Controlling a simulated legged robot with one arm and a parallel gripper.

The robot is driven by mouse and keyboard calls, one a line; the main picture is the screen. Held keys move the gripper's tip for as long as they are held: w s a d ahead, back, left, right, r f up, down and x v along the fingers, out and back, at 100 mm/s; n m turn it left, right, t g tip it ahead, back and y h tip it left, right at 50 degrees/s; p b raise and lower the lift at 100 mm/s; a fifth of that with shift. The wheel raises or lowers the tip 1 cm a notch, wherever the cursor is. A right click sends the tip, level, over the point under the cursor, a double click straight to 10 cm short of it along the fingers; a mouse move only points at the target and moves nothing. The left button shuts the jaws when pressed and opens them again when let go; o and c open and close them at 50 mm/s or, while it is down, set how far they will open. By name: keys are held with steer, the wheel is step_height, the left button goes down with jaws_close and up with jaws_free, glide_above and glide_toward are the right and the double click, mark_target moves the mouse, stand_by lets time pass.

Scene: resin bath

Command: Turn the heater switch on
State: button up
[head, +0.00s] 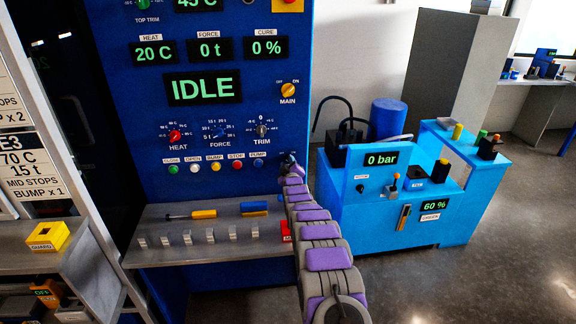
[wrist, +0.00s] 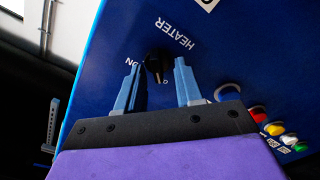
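The heater switch (wrist: 157,60) is a black knob on the blue panel, under the printed word HEATER in the wrist view. An ON mark (wrist: 131,62) is left of the knob, partly covered by a finger. Another label below the knob is mostly hidden. The knob's pale pointer mark faces down in this view, not toward ON. My gripper (wrist: 157,66) is open, with one blue-grey finger on each side of the knob; I cannot tell if they touch it. In the head view my gripper (head: 288,160) is at the panel's lower right edge and the switch is hidden.
The blue press panel (head: 215,120) shows IDLE and 20 C. A row of coloured buttons (head: 215,165) is left of my gripper. A light-blue pump unit (head: 375,220) stands to the right.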

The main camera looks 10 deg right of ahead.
jaws_close()
steer(key=shift+m+p, duration=0.3)
stand_by(0.4)
steer(key=shift+d+f+m+p, duration=0.1)
steer(key=shift+d+m+p, duration=0.1)
steer(key=shift+m+p, duration=3.2)
steer(key=shift+d+m+p, duration=0.2)
steer(key=shift+m+p, duration=1.4)
steer(key=shift+m, duration=3.6)
